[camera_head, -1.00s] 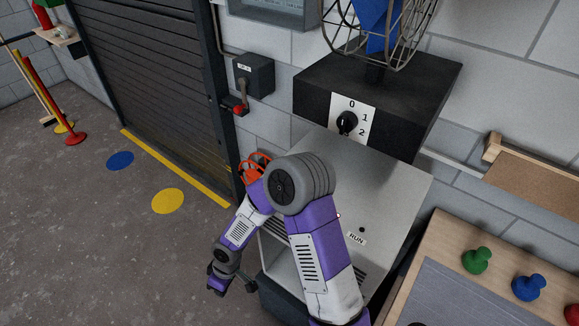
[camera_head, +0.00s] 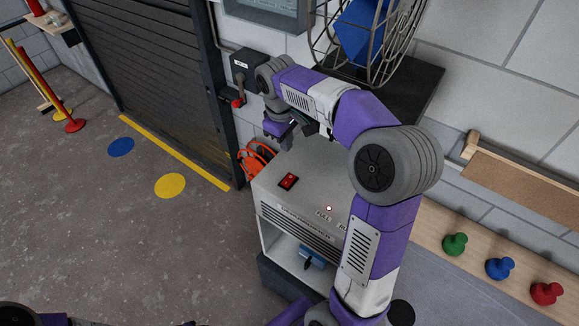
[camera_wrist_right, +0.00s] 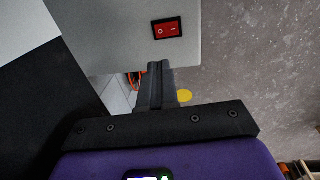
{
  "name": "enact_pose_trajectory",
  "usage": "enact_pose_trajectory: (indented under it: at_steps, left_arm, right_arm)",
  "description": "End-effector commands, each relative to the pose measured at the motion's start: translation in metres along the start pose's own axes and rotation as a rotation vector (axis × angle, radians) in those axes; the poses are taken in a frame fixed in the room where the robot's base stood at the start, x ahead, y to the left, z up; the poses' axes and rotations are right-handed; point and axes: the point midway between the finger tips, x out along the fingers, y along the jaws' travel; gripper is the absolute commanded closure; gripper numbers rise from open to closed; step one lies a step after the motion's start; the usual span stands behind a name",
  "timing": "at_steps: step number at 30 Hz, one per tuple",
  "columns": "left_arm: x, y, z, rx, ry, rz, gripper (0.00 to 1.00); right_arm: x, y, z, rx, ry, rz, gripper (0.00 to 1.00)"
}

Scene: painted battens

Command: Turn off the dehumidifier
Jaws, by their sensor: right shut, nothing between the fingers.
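The dehumidifier (camera_head: 266,200) is a pale grey cabinet against the wall, with its name on a front label. In the right wrist view the switch (camera_wrist_right: 167,30) shows O and I marks; I cannot tell which side is pressed. My right gripper (camera_head: 287,143) is over the back of the cabinet top, shut and empty. In the wrist view its fingers (camera_wrist_right: 158,66) are apart from the switch. My left gripper is not in view.
A caged fan (camera_head: 365,40) on a black base stands behind; my right arm hides its dial. Orange cable (camera_head: 254,160) hangs beside the cabinet. Colored knobs (camera_head: 500,268) sit on a board at right.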

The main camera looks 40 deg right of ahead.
Motion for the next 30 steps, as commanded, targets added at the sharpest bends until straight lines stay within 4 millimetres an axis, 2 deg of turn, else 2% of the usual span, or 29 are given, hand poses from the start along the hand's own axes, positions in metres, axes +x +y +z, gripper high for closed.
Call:
enact_pose_trajectory:
  at_steps: [5, 15, 21, 25, 30]
  left_arm:
    - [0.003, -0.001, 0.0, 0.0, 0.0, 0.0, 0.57]
    - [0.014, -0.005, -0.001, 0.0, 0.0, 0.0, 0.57]
    - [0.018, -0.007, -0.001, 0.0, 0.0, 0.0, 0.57]
    - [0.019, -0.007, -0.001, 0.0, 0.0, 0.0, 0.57]
    - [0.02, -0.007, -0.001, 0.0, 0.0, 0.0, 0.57]
  right_arm:
    - [0.016, 0.0, 0.0, 0.0, -0.003, -0.001, 1.0]
    - [0.086, -0.001, 0.001, 0.0, -0.005, -0.002, 1.0]
    - [0.121, -0.001, 0.001, -0.001, -0.003, -0.001, 1.0]
    - [0.134, 0.0, 0.0, 0.0, -0.002, -0.001, 1.0]
    - [0.14, 0.0, 0.0, -0.001, 0.0, 0.0, 1.0]
